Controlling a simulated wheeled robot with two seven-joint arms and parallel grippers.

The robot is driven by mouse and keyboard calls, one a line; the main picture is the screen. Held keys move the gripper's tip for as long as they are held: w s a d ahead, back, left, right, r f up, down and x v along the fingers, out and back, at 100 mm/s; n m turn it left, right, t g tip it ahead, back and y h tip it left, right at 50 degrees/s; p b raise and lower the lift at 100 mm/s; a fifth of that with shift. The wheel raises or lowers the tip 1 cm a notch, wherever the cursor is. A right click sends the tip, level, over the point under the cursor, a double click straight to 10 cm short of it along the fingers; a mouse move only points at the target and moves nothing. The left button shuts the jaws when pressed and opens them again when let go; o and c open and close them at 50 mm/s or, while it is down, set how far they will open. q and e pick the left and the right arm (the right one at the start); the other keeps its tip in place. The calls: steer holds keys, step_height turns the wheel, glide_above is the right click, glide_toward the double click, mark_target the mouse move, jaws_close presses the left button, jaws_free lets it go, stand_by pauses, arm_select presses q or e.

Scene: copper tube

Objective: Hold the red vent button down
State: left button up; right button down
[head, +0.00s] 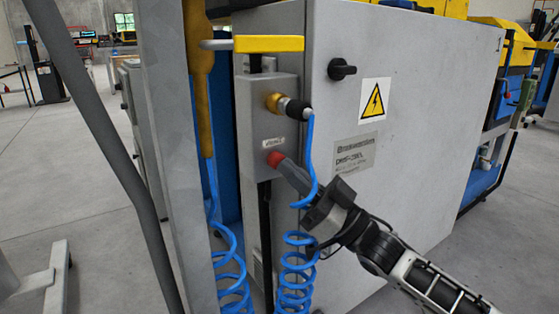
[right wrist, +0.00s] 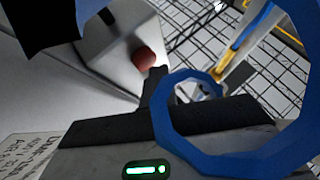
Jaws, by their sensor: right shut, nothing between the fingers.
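The red vent button (head: 274,158) sits on the front of a grey box (head: 254,128), just below a white label reading "VENT". It also shows in the right wrist view as a round red cap (right wrist: 144,58). My right gripper (head: 286,169) comes from the lower right, shut and empty, with its tips right at the button in the head view. In the right wrist view the dark fingertip (right wrist: 158,76) is beside the button's lower right edge. I cannot tell whether it touches or the button is pressed in. My left gripper is not in view.
A grey cabinet (head: 430,130) stands behind.

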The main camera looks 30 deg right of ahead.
steer(key=shift+w, duration=0.5)
stand_by(2.3)
steer(key=shift+s, duration=0.1)
stand_by(1.3)
steer(key=shift+s+p, duration=0.55)
steer(key=shift+s, duration=0.25)
steer(key=shift+s, duration=0.1)
steer(key=s+p, duration=0.1)
steer(key=s, duration=0.1)
steer(key=s+p, duration=0.1)
steer(key=s, duration=0.2)
steer(key=shift+d, duration=0.2)
steer(key=shift+w, duration=0.1)
